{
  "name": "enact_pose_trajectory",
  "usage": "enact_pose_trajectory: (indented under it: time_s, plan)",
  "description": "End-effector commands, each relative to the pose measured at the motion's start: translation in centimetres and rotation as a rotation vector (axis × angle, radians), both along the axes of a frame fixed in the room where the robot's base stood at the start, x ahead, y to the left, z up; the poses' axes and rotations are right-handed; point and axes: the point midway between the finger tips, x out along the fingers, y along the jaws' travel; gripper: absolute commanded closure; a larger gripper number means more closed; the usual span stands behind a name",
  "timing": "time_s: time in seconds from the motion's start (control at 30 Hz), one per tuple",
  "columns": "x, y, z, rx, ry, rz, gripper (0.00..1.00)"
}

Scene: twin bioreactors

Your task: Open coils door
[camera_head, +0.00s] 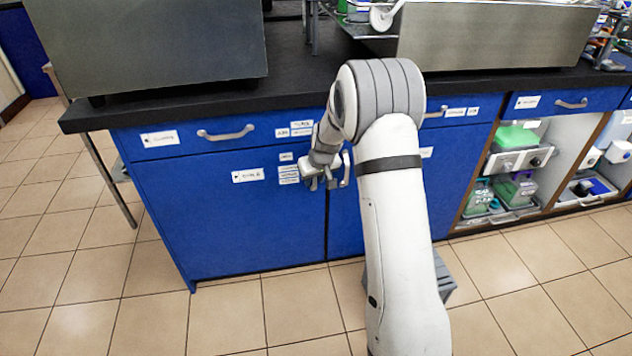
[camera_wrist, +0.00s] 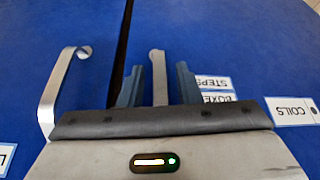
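The coils door (camera_head: 235,225) is a blue cabinet door and looks shut. Its COILS label (camera_wrist: 292,111) shows at the right in the wrist view, where the text is upside down. The door's grey handle (camera_wrist: 158,65) stands between the two fingers of my gripper (camera_wrist: 159,82). The fingers are open, with a small gap on each side of the handle. In the head view my gripper (camera_head: 320,183) is at the door's upper right edge. It hides most of the handle there.
The neighbouring door's handle (camera_wrist: 62,95) is close on the left in the wrist view. A blue drawer with a handle (camera_head: 226,133) sits above the coils door. The black countertop (camera_head: 200,98) overhangs it. The tiled floor (camera_head: 240,315) in front is clear on the left.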

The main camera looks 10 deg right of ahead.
Motion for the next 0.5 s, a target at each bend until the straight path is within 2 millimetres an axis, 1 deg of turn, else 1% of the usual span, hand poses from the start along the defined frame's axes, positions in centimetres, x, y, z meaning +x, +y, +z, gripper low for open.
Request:
enact_pose_trajectory:
  time_s: [0.03, 0.1, 0.33, 0.5]
  plan:
    - [0.11, 0.03, -0.38, 0.000, 0.001, 0.000, 0.69]
    - [0.19, 0.04, -0.53, 0.000, 0.000, 0.000, 0.69]
    - [0.21, 0.00, -0.50, 0.000, 0.000, -0.001, 0.69]
    - [0.19, -0.03, -0.50, 0.001, 0.000, -0.002, 0.83]
